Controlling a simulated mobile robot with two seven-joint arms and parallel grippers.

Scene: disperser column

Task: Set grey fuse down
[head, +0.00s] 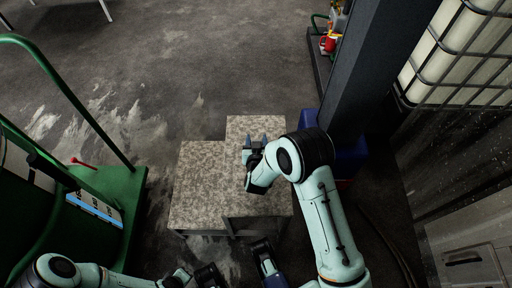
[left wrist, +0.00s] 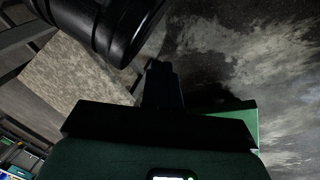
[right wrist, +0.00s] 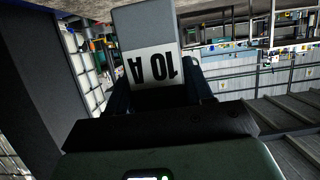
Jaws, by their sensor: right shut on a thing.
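In the right wrist view, the grey fuse (right wrist: 148,28) is a grey block with a white label reading "10 A", upside down in the picture. My right gripper (right wrist: 160,90) is shut on it, one finger on each side. In the head view, the right gripper (head: 256,142) is over the back part of the speckled stand (head: 203,188). The fuse cannot be made out clearly there, and its gap to the surface cannot be told. My left gripper (left wrist: 163,75) is shut and empty, its fingers together; the stand's speckled top also shows in the left wrist view (left wrist: 75,75).
A dark column (head: 365,65) with a blue crate (head: 350,155) at its foot stands right of the stand. A green cart (head: 125,190) is on the left. A caged white tank (head: 455,55) is at the upper right. The floor behind the stand is clear.

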